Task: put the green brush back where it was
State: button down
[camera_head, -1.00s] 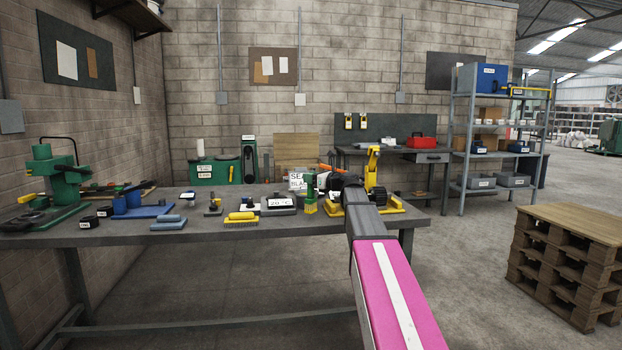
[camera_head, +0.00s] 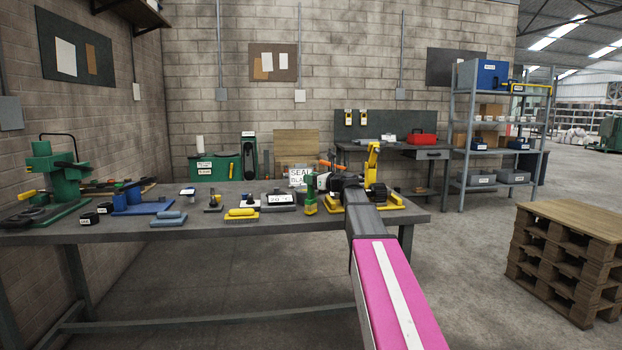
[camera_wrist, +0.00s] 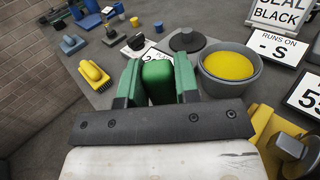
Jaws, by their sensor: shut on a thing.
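The green brush (camera_wrist: 157,82) is between the green fingers of my gripper (camera_wrist: 159,75) in the wrist view. My gripper (camera_head: 311,190) is shut on it over the right part of the workbench (camera_head: 225,240). In the head view the brush's yellowish lower end (camera_head: 310,208) points down, close to the bench top. I cannot tell whether it touches the bench. In the wrist view its bristles are hidden. A yellow brush (camera_head: 241,213) lies to the left; it also shows in the wrist view (camera_wrist: 92,73).
A grey bowl with yellow contents (camera_wrist: 230,66) stands just right of my fingers in the wrist view, with a dark lidded dish (camera_wrist: 187,41) beside it. A "SEAL BLACK" sign (camera_head: 300,177) stands behind. A yellow machine (camera_head: 373,175) is to the right.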

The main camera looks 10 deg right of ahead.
jog(key=shift+f, duration=0.35)
dwell(0.4)
grip_release()
dwell(0.4)
jog(key=shift+s, duration=0.1)
jog(key=v, duration=0.9)
dwell(1.3)
